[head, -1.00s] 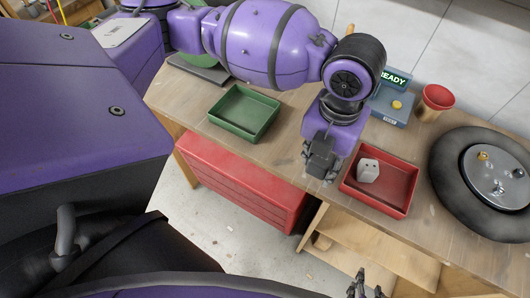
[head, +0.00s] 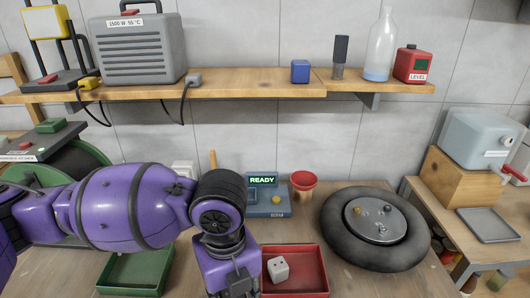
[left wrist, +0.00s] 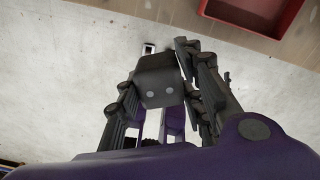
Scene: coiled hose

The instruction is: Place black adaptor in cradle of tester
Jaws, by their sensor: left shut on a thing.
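My left gripper (head: 238,286) is at the bottom of the head view, at the left edge of the red tray. In the left wrist view my left gripper (left wrist: 160,95) is shut on the black adaptor (left wrist: 158,82), a dark block with two pale round spots on the face toward the camera. The adaptor is hard to make out in the head view. My right gripper is not in view.
The red tray (head: 318,262) holds a white adaptor (head: 278,268). An empty-looking green tray (head: 135,275) lies left. A red-rimmed cup (head: 303,184) stands right of the tester, then a big black hose coil (head: 375,228). A shelf (head: 230,87) runs above.

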